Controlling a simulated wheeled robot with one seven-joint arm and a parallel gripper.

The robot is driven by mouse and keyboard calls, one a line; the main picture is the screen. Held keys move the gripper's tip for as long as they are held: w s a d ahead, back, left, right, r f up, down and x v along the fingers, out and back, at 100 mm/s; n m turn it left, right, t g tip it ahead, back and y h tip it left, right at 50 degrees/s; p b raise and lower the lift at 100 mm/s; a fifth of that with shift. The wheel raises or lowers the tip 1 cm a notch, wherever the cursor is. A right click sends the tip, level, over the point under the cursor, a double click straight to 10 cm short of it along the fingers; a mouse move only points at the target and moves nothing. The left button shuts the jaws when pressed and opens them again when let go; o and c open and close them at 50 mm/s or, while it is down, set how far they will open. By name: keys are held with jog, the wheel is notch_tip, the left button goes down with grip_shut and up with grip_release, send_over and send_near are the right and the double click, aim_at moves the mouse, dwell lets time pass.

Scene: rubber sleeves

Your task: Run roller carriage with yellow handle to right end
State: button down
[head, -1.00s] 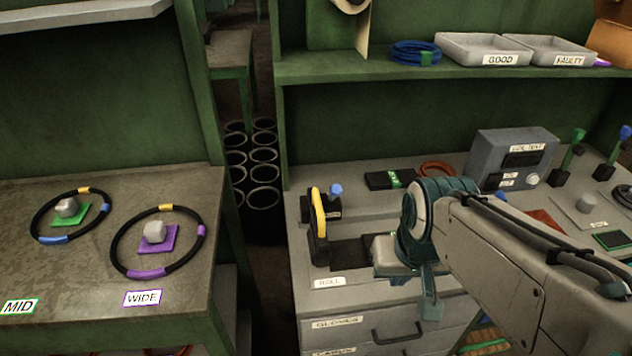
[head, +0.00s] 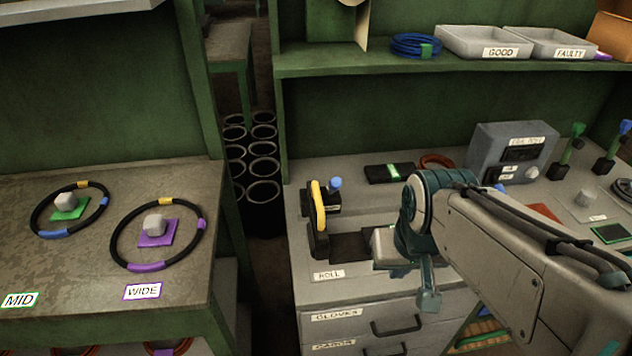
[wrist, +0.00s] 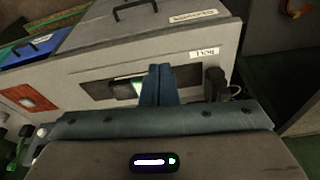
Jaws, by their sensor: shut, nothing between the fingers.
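In the wrist view the carriage shows as a dark block (wrist: 214,82) right of my fingers, near the upside-down ROLL label (wrist: 205,52). My gripper (wrist: 158,70) is shut and empty. Its blue fingertips appear over the track, apart from the carriage.
A blue-knobbed part (head: 336,184) stands just behind the handle. Drawers with handles (head: 398,326) are below the bench front. Rings lie on the left table (head: 90,272).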

jog(key=c, duration=1.8)
grip_release()
jog(key=o, duration=0.4)
jog(key=w+a+r+g+p, duration=0.1)
jog(key=w+a+r+p, duration=0.2)
jog(key=w+r, duration=0.5)
jog(key=shift+w+a+r+n+y, duration=0.2)
jog(key=shift+w+a+n+y, duration=0.15)
jog(key=shift+w, duration=0.75)
notch_tip(320, 180, up, 5)
jog(key=g+y+p, duration=0.2)
jog(key=p, duration=0.1)
send_over(318, 192)
jog(key=d, duration=0.3)
jog(key=shift+n+h, duration=0.25)
jog(key=shift+n, duration=0.1)
jog(key=a+f, duration=0.1)
jog(key=f, duration=0.8)
jog(key=a+f, duration=0.1)
jog(key=f, duration=0.3)
jog(key=shift+a+f+p, duration=0.15)
jog(key=shift+a+p, duration=0.2)
jog(key=shift+p, duration=0.05)
grip_shut()
